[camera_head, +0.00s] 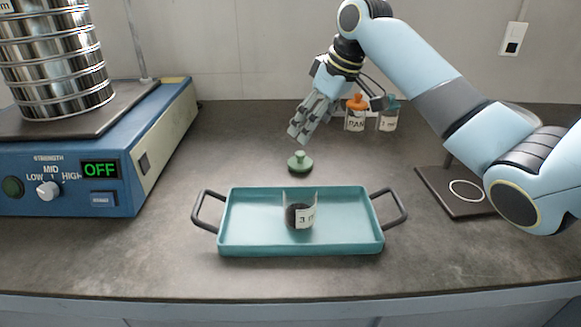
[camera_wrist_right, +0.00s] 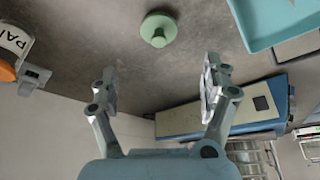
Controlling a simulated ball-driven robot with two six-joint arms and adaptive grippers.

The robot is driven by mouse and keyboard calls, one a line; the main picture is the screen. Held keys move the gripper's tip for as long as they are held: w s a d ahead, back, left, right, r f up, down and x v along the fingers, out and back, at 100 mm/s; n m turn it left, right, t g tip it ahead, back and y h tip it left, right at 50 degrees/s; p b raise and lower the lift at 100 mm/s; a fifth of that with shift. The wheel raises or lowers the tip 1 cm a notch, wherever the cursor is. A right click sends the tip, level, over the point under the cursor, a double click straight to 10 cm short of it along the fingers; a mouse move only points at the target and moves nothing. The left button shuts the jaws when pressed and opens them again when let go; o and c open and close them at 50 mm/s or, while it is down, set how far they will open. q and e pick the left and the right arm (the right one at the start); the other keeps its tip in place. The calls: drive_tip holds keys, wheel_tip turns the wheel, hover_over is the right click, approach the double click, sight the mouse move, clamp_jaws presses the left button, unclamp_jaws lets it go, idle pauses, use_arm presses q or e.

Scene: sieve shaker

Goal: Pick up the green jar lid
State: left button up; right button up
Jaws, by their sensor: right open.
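The green jar lid (camera_head: 300,163) lies on the grey worktop just behind the teal tray, its knob facing up. It also shows in the right wrist view (camera_wrist_right: 158,30), apart from the fingers and beyond the gap between them. My right gripper (camera_head: 304,128) hangs above and a little behind the lid in the head view, tilted downward. In the right wrist view its two fingers (camera_wrist_right: 160,85) are spread wide with nothing between them. My left gripper is in neither view.
The teal tray (camera_head: 345,243) with dark handles holds an open labelled jar (camera_head: 300,217). Behind stand an orange-lidded jar (camera_head: 356,115) and a blue-lidded jar (camera_head: 388,117). The blue sieve shaker (camera_head: 120,185) stands left, its display reading OFF. A dark stand (camera_head: 455,192) is at right.

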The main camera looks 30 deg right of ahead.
sight(301, 153)
drive_tip(key=x, duration=0.4)
drive_tip(key=shift+w+a+f+b, duration=0.15)
drive_tip(key=shift+f+b, duration=0.2)
drive_tip(key=x, duration=0.3)
drive_tip(key=b+x, duration=0.1)
drive_tip(key=x, duration=0.1)
drive_tip(key=shift+d+f, duration=0.2)
drive_tip(key=shift+d, duration=0.05)
drive_tip(key=shift+f, duration=0.1)
drive_tip(key=shift+c, duration=0.9)
drive_tip(key=c, duration=0.7)
drive_tip(key=shift+c, duration=0.6)
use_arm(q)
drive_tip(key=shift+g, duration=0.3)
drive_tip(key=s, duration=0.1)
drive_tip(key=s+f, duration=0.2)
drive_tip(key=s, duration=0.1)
